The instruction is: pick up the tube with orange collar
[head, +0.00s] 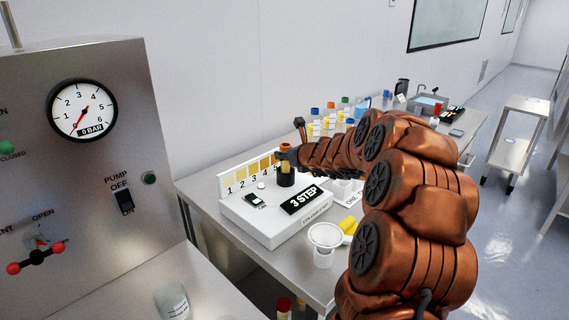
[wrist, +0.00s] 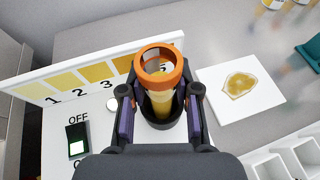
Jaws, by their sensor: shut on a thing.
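The tube with the orange collar (wrist: 160,68) stands upright in the wrist view, with yellow contents below the collar. Its lower part sits in a dark round holder (wrist: 158,115) on the white colour unit. In the head view the orange collar (head: 285,147) shows above the black holder (head: 286,179). My gripper (wrist: 158,98) has a finger on each side of the tube, just under the collar, and is shut on it. The tube's bottom is hidden inside the holder.
The white unit (head: 262,229) carries a numbered yellow colour scale (wrist: 85,85), a switch (wrist: 77,138) and a "3 STEP" sign. A white card with a yellow sample (wrist: 240,88) lies to the right. A white funnel cup (head: 325,238) stands in front. Bottles line the back.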

